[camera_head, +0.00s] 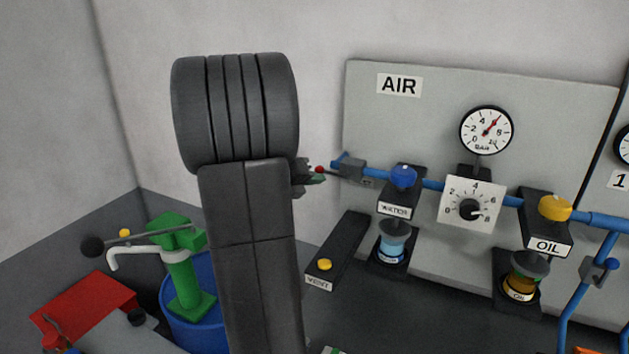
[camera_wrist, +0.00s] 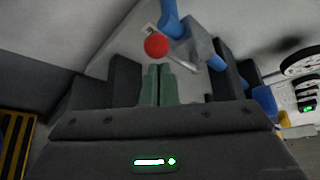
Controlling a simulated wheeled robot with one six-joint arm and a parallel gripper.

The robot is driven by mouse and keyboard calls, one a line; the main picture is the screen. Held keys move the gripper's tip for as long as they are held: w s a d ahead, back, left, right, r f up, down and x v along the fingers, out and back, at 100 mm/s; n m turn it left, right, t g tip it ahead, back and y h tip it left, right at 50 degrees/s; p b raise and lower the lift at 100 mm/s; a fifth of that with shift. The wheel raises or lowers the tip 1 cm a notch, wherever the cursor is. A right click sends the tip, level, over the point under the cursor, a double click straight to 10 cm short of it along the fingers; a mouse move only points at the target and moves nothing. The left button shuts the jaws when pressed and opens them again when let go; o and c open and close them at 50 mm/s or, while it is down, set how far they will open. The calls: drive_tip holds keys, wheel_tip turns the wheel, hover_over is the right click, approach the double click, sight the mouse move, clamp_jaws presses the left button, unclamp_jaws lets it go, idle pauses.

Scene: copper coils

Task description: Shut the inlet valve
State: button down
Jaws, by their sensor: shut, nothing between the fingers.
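The inlet valve (camera_head: 352,170) is a small grey block at the left end of the blue air pipe, under the AIR sign. A thin lever with a red ball knob (camera_head: 319,169) reaches left from it. In the wrist view the red knob (camera_wrist: 156,45) sits just beyond my fingertips, with the grey valve body (camera_wrist: 197,50) to its right. My gripper (camera_head: 317,178) is shut and empty, its green fingers together close to the knob. They also show in the wrist view (camera_wrist: 157,72). I cannot tell whether they touch it. My arm hides part of the scene.
Right along the pipe are a blue WATER knob (camera_head: 403,177), a white dial (camera_head: 470,209), a pressure gauge (camera_head: 486,130) and a yellow OIL knob (camera_head: 555,208). A VENT box (camera_head: 336,250) with a yellow button lies below. A green hand pump (camera_head: 182,265) stands left.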

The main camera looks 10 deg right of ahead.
drive_tip(key=shift+r+m+y, duration=0.3)
drive_tip(key=shift+r+m, duration=0.1)
drive_tip(key=r+m+y, duration=0.1)
drive_tip(key=r+m+t+y, duration=0.1)
drive_tip(key=m, duration=0.1)
drive_tip(key=shift+s+d+y, duration=0.15)
drive_tip(key=shift+d+y, duration=0.05)
drive_tip(key=shift+y, duration=0.1)
drive_tip(key=s+d+r+m+t+y+b, duration=0.2)
drive_tip(key=d+r+m+t+y, duration=0.1)
drive_tip(key=r+m+y, duration=0.1)
drive_tip(key=shift+s+d+m+t, duration=0.3)
drive_tip(key=shift+d+m, duration=0.1)
drive_tip(key=shift+m, duration=0.2)
idle(0.4)
drive_tip(key=shift+r, duration=0.2)
drive_tip(key=shift+r+p, duration=0.8)
